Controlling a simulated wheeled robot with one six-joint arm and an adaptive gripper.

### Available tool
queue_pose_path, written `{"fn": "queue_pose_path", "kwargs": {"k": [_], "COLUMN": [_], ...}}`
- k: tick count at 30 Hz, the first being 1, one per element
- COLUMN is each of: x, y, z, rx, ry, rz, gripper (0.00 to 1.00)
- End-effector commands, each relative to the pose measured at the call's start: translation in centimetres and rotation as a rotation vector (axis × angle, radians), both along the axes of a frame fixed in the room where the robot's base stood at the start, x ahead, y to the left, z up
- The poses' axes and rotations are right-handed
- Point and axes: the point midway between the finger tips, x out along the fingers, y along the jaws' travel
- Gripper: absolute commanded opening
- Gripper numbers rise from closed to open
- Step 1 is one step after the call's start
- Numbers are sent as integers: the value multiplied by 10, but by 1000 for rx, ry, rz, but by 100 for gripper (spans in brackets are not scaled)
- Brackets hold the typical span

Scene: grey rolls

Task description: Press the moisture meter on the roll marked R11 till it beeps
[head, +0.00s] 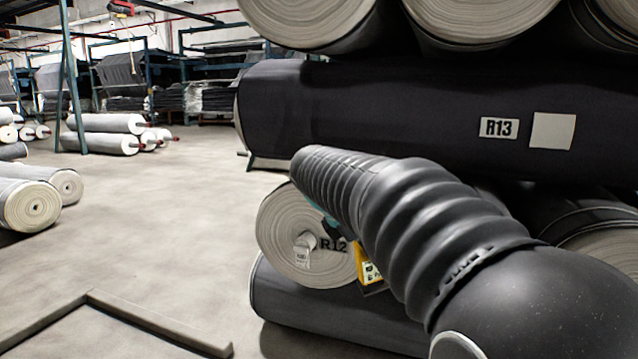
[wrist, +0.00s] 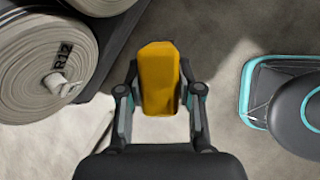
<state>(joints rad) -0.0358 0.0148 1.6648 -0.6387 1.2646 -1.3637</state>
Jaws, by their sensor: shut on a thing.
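The yellow moisture meter (wrist: 158,75) is held between the two fingers of my gripper (wrist: 158,88) in the wrist view. In the head view a yellow piece of the meter (head: 371,270) with a small display shows beside my arm, in front of the R12 roll. My arm hides most of the gripper there. No label R11 is readable in either view. The roll marked R12 (head: 283,225) shows its pale coiled end with a tag; it also shows at the upper left of the wrist view (wrist: 35,75), apart from the meter.
A dark roll marked R13 (head: 390,110) lies above, with a blank pale patch beside its label. A dark roll (head: 300,312) lies under R12, no label visible. Pale rolls (head: 40,205) lie at left. A low floor bar (head: 150,322) crosses the otherwise open floor.

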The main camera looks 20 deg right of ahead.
Motion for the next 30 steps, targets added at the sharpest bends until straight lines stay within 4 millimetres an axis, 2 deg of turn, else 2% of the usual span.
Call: {"fn": "queue_pose_path", "kwargs": {"k": [12,18,23,30], "x": [-8,-16,-20,-20], "y": [70,98,106,107], "z": [89,128,140,142], "rx": [112,107,103,102], "ry": [226,312,340,344], "rz": [620,849,918,927], "gripper": [4,4,4,4]}}
